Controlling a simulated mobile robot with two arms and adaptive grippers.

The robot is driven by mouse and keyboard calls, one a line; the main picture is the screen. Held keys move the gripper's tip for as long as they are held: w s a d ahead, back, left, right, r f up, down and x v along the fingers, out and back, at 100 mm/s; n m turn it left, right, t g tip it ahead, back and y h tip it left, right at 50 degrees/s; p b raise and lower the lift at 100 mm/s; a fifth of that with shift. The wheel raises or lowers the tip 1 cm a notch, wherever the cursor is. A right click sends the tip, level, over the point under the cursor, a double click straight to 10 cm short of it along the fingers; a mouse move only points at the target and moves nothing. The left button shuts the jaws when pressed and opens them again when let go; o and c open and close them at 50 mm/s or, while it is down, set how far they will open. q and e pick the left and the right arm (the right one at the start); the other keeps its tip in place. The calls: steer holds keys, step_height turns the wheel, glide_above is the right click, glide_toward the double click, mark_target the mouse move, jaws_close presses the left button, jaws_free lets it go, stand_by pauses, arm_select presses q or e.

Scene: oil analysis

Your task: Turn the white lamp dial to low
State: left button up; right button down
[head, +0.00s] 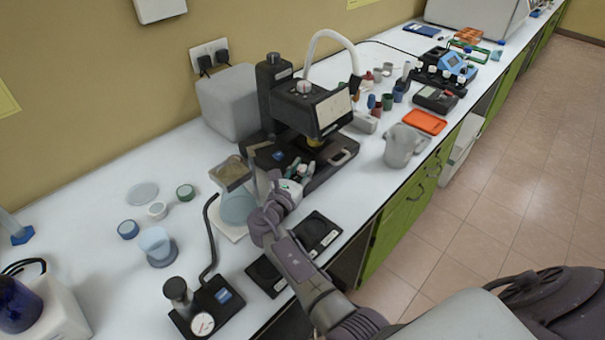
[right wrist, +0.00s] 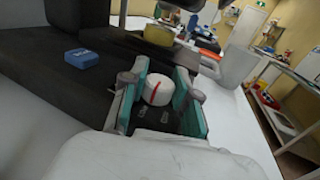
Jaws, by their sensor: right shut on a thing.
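The white lamp dial (right wrist: 158,91) is a small round knob with a red line across its face, on the front of the instrument's dark base (right wrist: 75,95). The red line slants toward the upper right in the right wrist view. Small pale marks, too blurred to read, lie on the panel below it. My right gripper (right wrist: 160,100) has its teal fingers on either side of the dial and is shut on it. In the head view, my right gripper (head: 296,172) is at the front of the black instrument (head: 310,108) and hides the dial. My left gripper is not in view.
A glass flask (head: 238,205) stands left of my right gripper. A black device with a gauge (head: 204,322) and flat black pads (head: 316,230) are nearer the front.

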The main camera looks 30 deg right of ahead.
steer(key=shift+m+g+h+b, duration=0.5)
steer(key=shift+m+g, duration=0.1)
steer(key=shift+g, duration=0.2)
steer(key=c, duration=0.8)
jaws_free()
steer(key=shift+c, duration=0.2)
